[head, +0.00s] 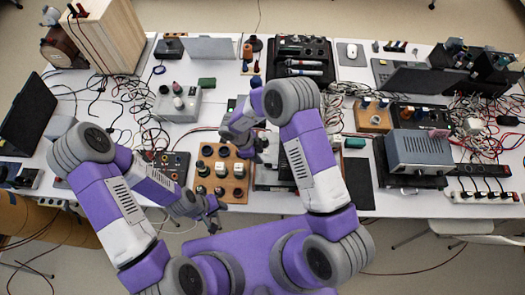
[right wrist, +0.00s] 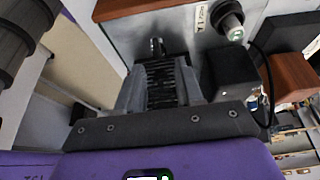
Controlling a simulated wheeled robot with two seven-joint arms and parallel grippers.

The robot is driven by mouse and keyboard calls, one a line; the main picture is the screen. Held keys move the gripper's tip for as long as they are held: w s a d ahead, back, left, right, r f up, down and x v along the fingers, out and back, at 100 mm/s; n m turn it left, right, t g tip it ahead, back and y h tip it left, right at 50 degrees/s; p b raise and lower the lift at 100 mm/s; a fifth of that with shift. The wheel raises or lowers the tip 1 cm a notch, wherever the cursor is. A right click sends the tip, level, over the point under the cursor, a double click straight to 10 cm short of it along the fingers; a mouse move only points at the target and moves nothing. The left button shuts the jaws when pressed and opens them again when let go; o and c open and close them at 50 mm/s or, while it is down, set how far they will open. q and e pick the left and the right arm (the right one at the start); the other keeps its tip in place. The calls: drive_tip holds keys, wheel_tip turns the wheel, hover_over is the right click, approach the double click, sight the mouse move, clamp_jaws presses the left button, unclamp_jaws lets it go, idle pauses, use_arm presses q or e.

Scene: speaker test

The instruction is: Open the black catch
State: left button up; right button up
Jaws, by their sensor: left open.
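My right gripper (right wrist: 160,72) is in front of a grey metal panel (right wrist: 125,30) in the right wrist view. Dark ribbed surfaces fill the middle between its grey fingers, and I cannot tell whether it is open or shut. A small dark upright part (right wrist: 157,46) stands at the fingertips against the panel. It may be the black catch; whether the fingers touch it is unclear. In the head view the right gripper (head: 262,150) is over the middle of the table, partly hidden by its arm. My left gripper (head: 212,208) is open and empty near the table's front edge.
A wooden board with several knobs (head: 236,187) lies between the grippers. A grey metal box (head: 420,150) stands at the right. Loose cables (head: 480,133) and devices crowd the white table (head: 222,88). A round knob (right wrist: 231,20) is right of the right gripper.

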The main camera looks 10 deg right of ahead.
sight(267, 164)
drive_tip(key=x, duration=0.6)
drive_tip(key=shift+s, duration=0.4)
drive_tip(key=shift+d+f, duration=0.25)
drive_tip(key=shift+f, duration=0.25)
clamp_jaws()
